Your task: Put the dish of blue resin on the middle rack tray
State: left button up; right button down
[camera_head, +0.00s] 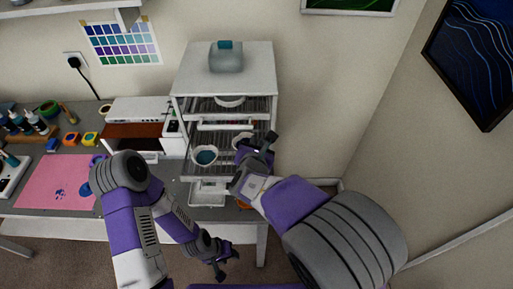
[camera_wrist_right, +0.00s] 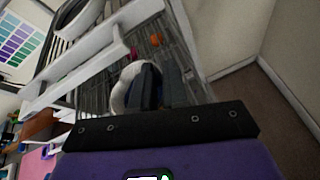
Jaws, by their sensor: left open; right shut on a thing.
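A white dish with blue resin (camera_head: 205,156) sits upright on a wire tray at the left of the rack (camera_head: 224,83) in the head view. My right gripper (camera_head: 264,146) is at the rack's right side, shut on a second white dish (camera_head: 241,139). In the right wrist view this dish (camera_wrist_right: 121,92) shows its pale rim beside the dark fingers (camera_wrist_right: 160,86). Its contents are hidden, and I cannot tell whether it touches the wire tray. My left gripper (camera_head: 222,264) is open and empty, low in front of the bench.
Another white dish (camera_head: 230,101) sits on the rack's top tray. A pull-out tray front (camera_head: 225,125) crosses the rack. A grey-blue container (camera_head: 226,58) stands on top. A white machine (camera_head: 140,110), bottles and a pink mat (camera_head: 50,181) are to the left.

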jog(key=shift+f, duration=0.95)
jog(key=shift+r, duration=0.1)
jog(key=c, duration=1.1)
grip_release()
jog(key=shift+s, duration=0.1)
jog(key=p+v, duration=0.2)
jog(key=v, duration=1)
